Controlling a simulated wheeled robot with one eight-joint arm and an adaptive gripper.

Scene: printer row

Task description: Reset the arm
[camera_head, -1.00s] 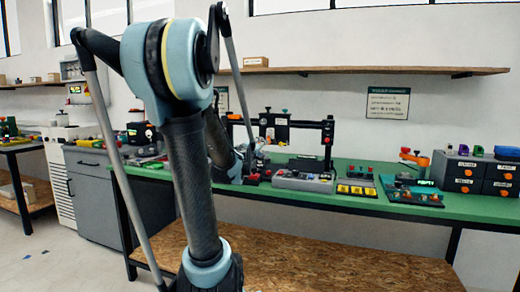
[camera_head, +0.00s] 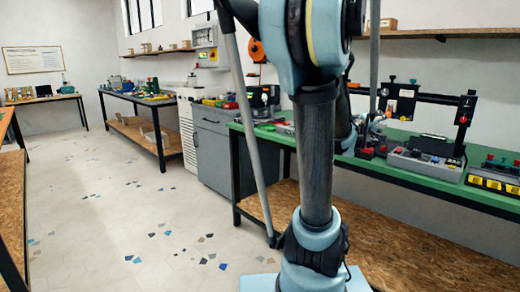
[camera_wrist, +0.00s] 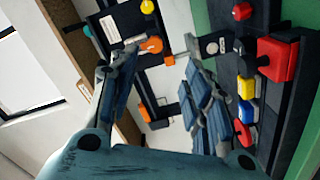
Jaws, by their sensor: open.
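My arm (camera_head: 318,160) stands upright in the middle of the head view, in front of the green-topped bench (camera_head: 400,176). My gripper (camera_wrist: 160,88) is open in the wrist view, with its two ribbed fingers apart and nothing between them. It is near a dark frame with orange knobs (camera_wrist: 151,44) and a row of coloured parts, including a red block (camera_wrist: 278,59) and a yellow one (camera_wrist: 246,88). Whether the fingers touch any of these I cannot tell. In the head view the gripper is largely hidden behind my arm.
A black gantry frame (camera_head: 430,97) and a grey control box (camera_head: 425,163) stand on the bench to the right of my arm. A grey cabinet (camera_head: 213,155) and another bench (camera_head: 148,125) are at the left. The speckled floor (camera_head: 120,210) at the left is open.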

